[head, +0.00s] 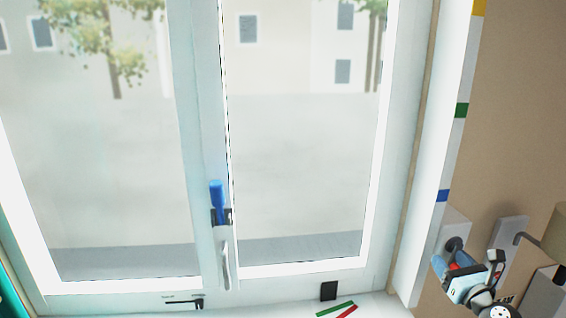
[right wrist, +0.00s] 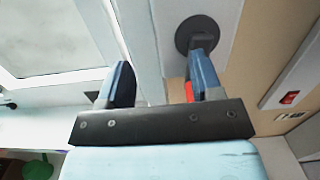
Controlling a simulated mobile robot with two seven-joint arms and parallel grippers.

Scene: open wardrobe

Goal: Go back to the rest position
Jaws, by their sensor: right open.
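My right gripper (head: 454,263) is at the lower right of the head view, beside the wall to the right of the window. Its two blue fingers stand apart with nothing held between them. They also show in the right wrist view (right wrist: 160,82), where the right finger overlaps a dark round disc (right wrist: 196,30) on a pale wall plate. I cannot tell whether they touch. The window (head: 205,130) fills most of the head view, with a blue handle (head: 217,194) on its middle post. My left gripper is not in view.
A small black block (head: 328,290) and green and red strips (head: 336,309) are at the sill. A panel with a red switch (right wrist: 290,97) is on the wall right of my gripper. A green object (right wrist: 38,168) shows at lower left in the wrist view.

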